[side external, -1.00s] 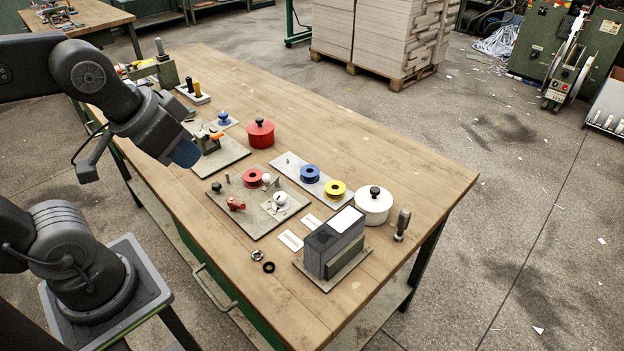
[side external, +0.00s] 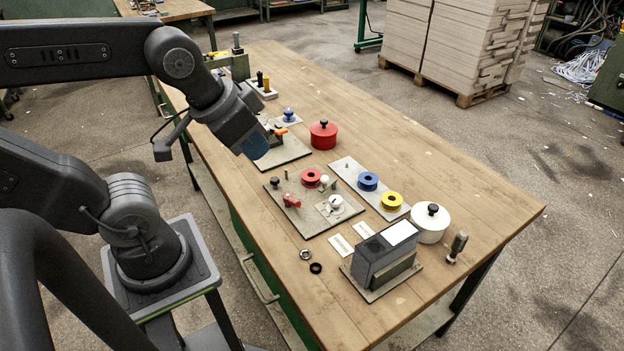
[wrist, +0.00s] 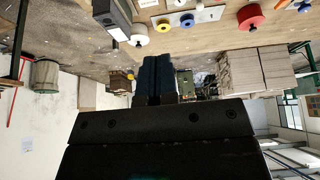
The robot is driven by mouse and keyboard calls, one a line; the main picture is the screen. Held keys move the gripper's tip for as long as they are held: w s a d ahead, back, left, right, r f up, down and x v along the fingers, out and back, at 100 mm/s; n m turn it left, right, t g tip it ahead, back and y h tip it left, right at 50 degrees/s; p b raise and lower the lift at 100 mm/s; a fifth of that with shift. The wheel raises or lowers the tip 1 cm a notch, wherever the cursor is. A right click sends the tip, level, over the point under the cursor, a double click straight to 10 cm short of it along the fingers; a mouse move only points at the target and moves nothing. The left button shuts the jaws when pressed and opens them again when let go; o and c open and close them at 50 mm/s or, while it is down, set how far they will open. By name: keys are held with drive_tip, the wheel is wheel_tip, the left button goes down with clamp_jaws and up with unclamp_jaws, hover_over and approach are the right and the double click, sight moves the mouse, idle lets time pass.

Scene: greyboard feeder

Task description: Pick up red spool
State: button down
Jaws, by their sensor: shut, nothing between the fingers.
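The red spool (side external: 311,178) sits on a grey plate (side external: 318,225) near the middle of the bench, beside a small red fitting and a white round knob. I cannot make it out in the wrist view. My gripper (side external: 254,144) hangs in the air up and left of the spool in the side view, apart from it. Its blue fingers (wrist: 156,76) are together in the wrist view, with nothing held between them.
Blue (side external: 368,181) and yellow (side external: 392,201) spools stand on a strip to the right. A red lidded pot (side external: 323,136), a white lidded pot (side external: 430,224) and a grey box (side external: 386,255) stand nearby. The bench's right far side is clear.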

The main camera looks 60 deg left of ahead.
idle(0.3)
drive_tip(key=shift+c, duration=1.3)
unclamp_jaws()
drive_tip(key=n+g+y, duration=0.1)
drive_tip(key=n+g, duration=0.5)
drive_tip(key=n, duration=1.2)
hover_over(311, 177)
drive_tip(key=d, duration=0.2)
wheel_tip(311, 177, down, 14)
drive_tip(key=r, duration=0.1)
drive_tip(key=f, duration=0.4)
drive_tip(key=a+f, duration=0.1)
drive_tip(key=f, duration=0.8)
drive_tip(key=shift+a+f, duration=0.35)
drive_tip(key=shift+a, duration=0.05)
